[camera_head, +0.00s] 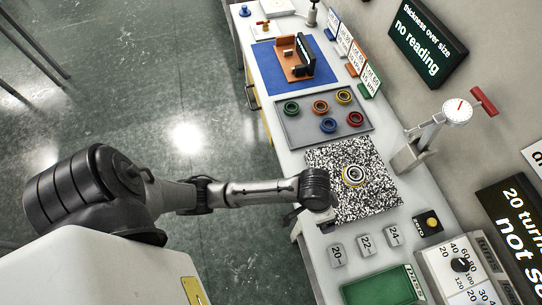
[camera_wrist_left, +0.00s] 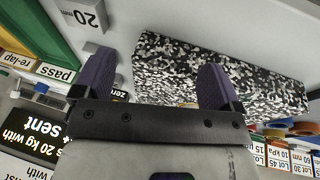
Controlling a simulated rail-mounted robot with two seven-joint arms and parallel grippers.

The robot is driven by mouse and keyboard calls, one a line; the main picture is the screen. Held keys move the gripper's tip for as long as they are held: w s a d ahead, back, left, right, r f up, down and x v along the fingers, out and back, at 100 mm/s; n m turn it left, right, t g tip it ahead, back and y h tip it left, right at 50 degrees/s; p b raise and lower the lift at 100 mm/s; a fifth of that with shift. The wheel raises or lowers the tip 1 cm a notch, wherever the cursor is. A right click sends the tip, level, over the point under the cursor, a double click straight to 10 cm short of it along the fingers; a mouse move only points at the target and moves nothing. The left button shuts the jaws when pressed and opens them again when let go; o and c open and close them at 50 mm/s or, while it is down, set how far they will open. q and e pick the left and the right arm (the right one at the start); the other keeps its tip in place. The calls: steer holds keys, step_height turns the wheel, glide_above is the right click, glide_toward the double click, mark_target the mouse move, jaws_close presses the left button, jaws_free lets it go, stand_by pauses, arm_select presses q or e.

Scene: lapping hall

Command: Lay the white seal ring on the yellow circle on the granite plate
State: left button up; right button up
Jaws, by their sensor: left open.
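The speckled black-and-white granite plate (camera_head: 375,203) lies on the bench and also shows in the left wrist view (camera_wrist_left: 180,68). In the head view a pale ring with a dark middle, which looks like the white seal ring (camera_head: 354,175), lies within the yellow circle (camera_head: 344,183) on the plate. The ring is not clearly visible in the wrist view. My left gripper (camera_wrist_left: 153,80) is open, its two purple fingers spread with nothing seen between them. In the head view it is at the plate's left edge, beside the ring and apart from it. My right gripper is not in view.
A grey tray (camera_head: 293,131) with several coloured rings lies beyond the plate. A dial gauge stand (camera_head: 415,150) stands right of the plate. Numbered blocks (camera_head: 365,244) and a green tray (camera_head: 383,290) lie on the near side. An orange fixture (camera_head: 295,70) sits on a blue mat.

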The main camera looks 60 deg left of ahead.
arm_select(q)
steer(key=s+a+y, duration=0.1)
steer(key=s+a, duration=0.4)
steer(key=s, duration=0.3)
steer(key=s+a+n+t+y, duration=0.1)
steer(key=s+a, duration=0.4)
steer(key=s, duration=0.3)
steer(key=shift+s+a+f+t+y, duration=0.25)
steer(key=shift+s+f+t+y, duration=0.05)
steer(key=shift+s+y, duration=0.1)
